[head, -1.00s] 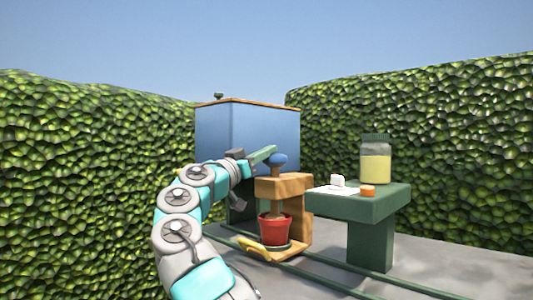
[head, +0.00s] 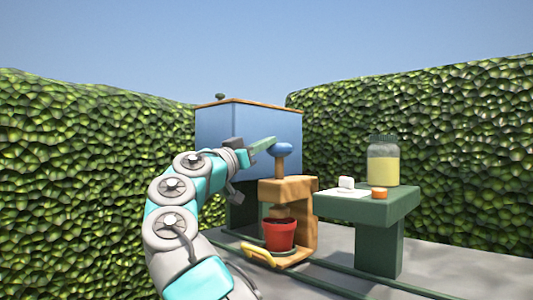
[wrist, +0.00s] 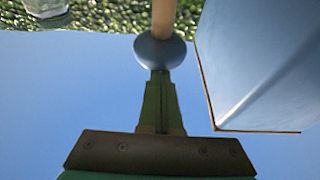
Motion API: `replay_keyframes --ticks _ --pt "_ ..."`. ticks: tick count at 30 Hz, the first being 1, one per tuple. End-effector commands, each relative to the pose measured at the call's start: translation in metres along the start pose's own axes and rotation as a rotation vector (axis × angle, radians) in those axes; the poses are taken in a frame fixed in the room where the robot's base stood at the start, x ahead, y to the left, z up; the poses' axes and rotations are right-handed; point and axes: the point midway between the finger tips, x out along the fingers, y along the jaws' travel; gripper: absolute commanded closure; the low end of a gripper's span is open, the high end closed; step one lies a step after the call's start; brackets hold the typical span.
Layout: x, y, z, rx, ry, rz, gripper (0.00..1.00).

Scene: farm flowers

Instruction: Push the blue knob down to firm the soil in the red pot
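The blue knob (head: 281,148) tops a wooden stem (head: 281,165) that passes through a wooden frame (head: 300,188). The red pot (head: 279,235) stands inside the frame, with the stem's wooden lower end (head: 281,212) at or just above its rim. The soil cannot be made out. My gripper (head: 272,141) reaches from the left, its green fingers close together with nothing between them. Their tips are at the knob's upper left edge. In the wrist view the knob (wrist: 160,52) lies right beyond the fingertips (wrist: 159,74); I cannot tell whether they touch.
A blue box (head: 265,125) stands behind the frame. To the right, a green table (head: 375,205) holds a jar of yellow stuff (head: 383,165), a small orange item (head: 380,193) and a white item (head: 346,183). A yellow piece (head: 258,255) lies before the pot. Hedges border both sides.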

Motion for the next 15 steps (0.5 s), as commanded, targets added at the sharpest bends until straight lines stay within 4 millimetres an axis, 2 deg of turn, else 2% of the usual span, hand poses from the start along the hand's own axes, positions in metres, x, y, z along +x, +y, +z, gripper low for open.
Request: replay_keyframes --ticks 1,7,15 --pt "-0.011 0.001 0.003 0.000 0.001 0.001 1.00" --pt "-0.049 0.000 0.000 0.001 0.005 -0.001 1.00" --pt "-0.078 0.000 -0.001 0.001 0.004 -0.001 1.00"
